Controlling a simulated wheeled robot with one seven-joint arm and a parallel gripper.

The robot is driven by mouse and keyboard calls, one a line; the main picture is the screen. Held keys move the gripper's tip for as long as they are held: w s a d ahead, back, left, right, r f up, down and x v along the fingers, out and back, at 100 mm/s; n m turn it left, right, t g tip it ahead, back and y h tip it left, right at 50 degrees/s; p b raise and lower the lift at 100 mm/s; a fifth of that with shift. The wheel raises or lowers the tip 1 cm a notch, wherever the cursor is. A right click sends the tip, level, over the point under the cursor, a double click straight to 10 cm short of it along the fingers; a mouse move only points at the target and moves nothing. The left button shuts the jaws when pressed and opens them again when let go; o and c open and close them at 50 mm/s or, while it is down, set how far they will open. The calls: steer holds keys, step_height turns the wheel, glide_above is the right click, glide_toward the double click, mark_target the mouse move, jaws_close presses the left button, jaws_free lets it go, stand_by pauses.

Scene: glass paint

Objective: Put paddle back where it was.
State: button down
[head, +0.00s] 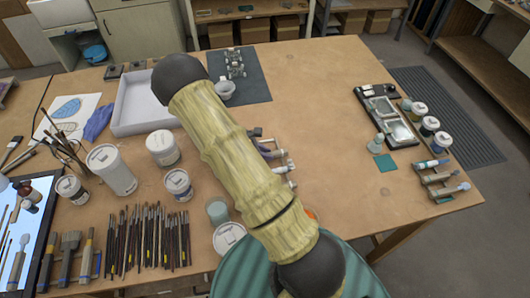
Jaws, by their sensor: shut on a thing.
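No paddle can be picked out for certain in the head view. A small rack of handled tools (442,180) lies near the table's right edge. Other small handled pieces (275,157) lie at mid-table, partly hidden behind my arm; I cannot tell whether a paddle is among them. My arm crosses the middle of the view, and my gripper does not show, so what it holds cannot be seen.
The wooden table (320,85) has clear room right of my arm. White jars (110,170), a row of brushes (150,238) and a white tray (148,102) crowd the left. A black tray (395,132) and paint jars (429,126) stand at the right.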

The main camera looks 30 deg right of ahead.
steer(key=shift+a+f, duration=0.1)
steer(key=shift+s, duration=0.1)
steer(key=shift+f, duration=0.2)
stand_by(0.4)
steer(key=c, duration=1.2)
jaws_free()
steer(key=b+v, duration=0.4)
steer(key=v, duration=1.3)
steer(key=shift+a+r, duration=0.1)
